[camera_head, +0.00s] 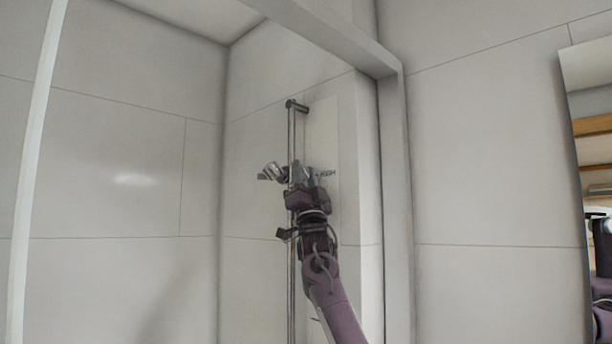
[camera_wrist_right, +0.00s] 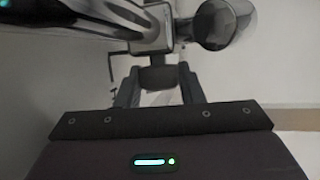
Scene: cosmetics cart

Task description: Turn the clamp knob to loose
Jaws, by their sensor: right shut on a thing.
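A vertical metal rail (camera_head: 291,130) is mounted on the wall of the recess, with a slider clamp (camera_head: 275,172) partway up it. My right gripper (camera_head: 299,178) is at the clamp, on the rail's right side, and hides much of it. In the right wrist view, the dark clamp knob (camera_wrist_right: 158,77) lies between the two fingers of the right gripper (camera_wrist_right: 158,88), which is shut on it. The clamp body (camera_wrist_right: 150,28) is just beyond the knob. Small dark lettering (camera_head: 326,174) shows right of the gripper, too small to read. My left gripper is out of view.
The rail also crosses the top left of the right wrist view (camera_wrist_right: 85,15). A round dark part (camera_wrist_right: 224,24) is close by the clamp. A wall edge (camera_head: 394,180) stands right of the recess, and a mirror (camera_head: 590,80) is at far right.

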